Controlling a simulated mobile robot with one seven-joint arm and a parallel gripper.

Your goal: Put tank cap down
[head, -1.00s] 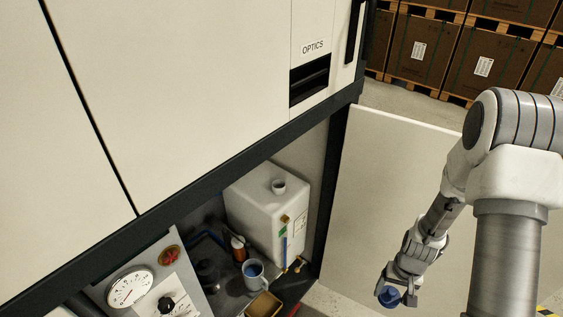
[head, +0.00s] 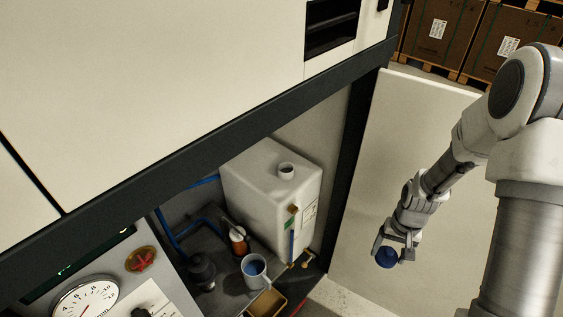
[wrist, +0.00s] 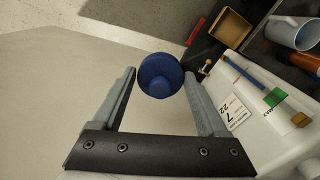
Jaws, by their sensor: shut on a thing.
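The blue tank cap (head: 387,258) is in my gripper (head: 395,252), held in the air to the right of the cabinet opening. In the wrist view the round cap (wrist: 160,76) sits between the two fingertips of my gripper (wrist: 162,80). The white tank (head: 268,195) stands inside the cabinet, its neck (head: 286,171) open and uncapped on top. The gripper is apart from the tank, in front of the open door panel.
A mug with blue liquid (head: 255,271), an orange bottle (head: 238,240) and a dark pump (head: 201,270) stand left of the tank. A tan tray (head: 267,303) lies in front. A gauge (head: 87,300) is at lower left. The white door (head: 400,160) stands open behind my arm.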

